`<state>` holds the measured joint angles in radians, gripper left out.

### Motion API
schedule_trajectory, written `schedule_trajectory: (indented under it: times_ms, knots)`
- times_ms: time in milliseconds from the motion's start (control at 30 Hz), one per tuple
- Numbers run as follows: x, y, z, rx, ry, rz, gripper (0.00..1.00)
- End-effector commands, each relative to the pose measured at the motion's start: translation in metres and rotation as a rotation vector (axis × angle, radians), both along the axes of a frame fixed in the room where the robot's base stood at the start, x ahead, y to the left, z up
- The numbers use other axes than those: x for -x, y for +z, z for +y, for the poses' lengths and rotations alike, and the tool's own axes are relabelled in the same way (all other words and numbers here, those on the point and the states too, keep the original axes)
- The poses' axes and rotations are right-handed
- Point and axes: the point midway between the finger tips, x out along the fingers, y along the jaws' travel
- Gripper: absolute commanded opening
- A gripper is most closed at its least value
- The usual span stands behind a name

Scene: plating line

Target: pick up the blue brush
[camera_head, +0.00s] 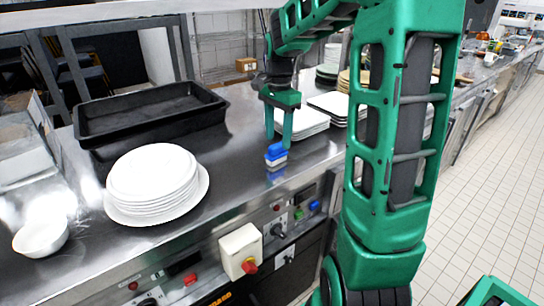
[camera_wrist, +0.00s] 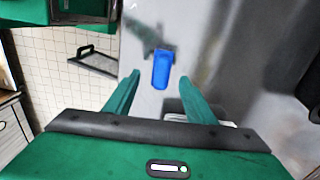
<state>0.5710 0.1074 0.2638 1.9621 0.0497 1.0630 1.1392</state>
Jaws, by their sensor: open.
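The blue brush (camera_head: 276,152) stands on the steel counter, with a blue top and a pale lower part. In the wrist view the blue brush (camera_wrist: 161,70) shows as a blue oblong beyond the fingertips, between their lines. My gripper (camera_head: 279,136) is open, with its green fingers pointing down close above the brush. In the wrist view my gripper (camera_wrist: 157,80) has its two fingers well apart with nothing between them. From the head view I cannot tell whether a finger touches the brush.
A stack of white plates (camera_head: 155,181) and a black tray (camera_head: 150,112) stand to the left. Square white plates (camera_head: 308,122) stand just behind my gripper. A white bowl (camera_head: 41,238) is at the far left. The steel counter (camera_head: 235,165) is bare left of the brush.

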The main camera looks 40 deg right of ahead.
Motion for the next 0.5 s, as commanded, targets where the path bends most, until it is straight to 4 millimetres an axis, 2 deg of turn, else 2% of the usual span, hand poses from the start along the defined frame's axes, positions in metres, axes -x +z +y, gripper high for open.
schedule_trajectory:
  times_ms: [167, 400, 500]
  knots:
    - [-0.001, -0.012, 0.001, -0.002, 0.001, 0.003, 0.5]
    - [-0.003, -0.045, 0.002, -0.001, 0.0, 0.003, 0.5]
    - [-0.003, -0.053, 0.002, 0.0, 0.001, 0.001, 0.5]
